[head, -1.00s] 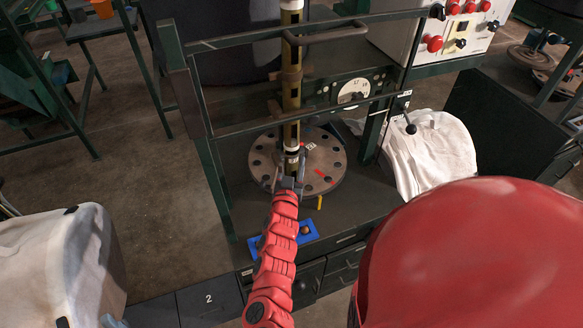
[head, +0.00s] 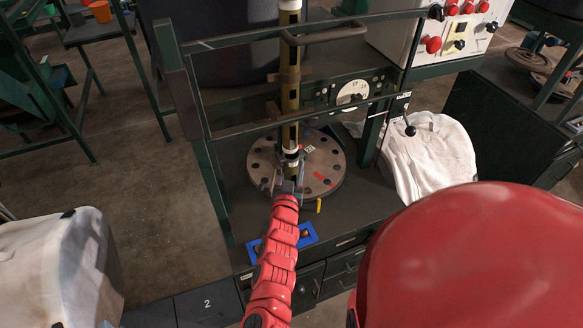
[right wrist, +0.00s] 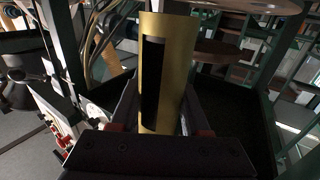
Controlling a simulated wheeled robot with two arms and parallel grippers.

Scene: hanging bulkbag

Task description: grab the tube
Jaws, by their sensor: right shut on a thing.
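The tube (head: 290,95) is brass-coloured, with dark slots and pale bands. It stands upright in the green frame over a round flange plate in the head view. My right gripper (head: 287,178) is at the tube's lower end, just above the plate. In the right wrist view the tube (right wrist: 176,70), with a long dark slot, rises between the fingers of my right gripper (right wrist: 158,122), which is shut on it. The gripper hides the tube's lowest part. My left gripper is not in view.
The round plate (head: 325,165) with bolt holes lies on the dark bench. Green frame bars (head: 300,122) cross in front of the tube. A white cloth (head: 432,155) hangs at the right. A blue tray (head: 305,236) and a yellow piece (head: 319,205) lie near the front.

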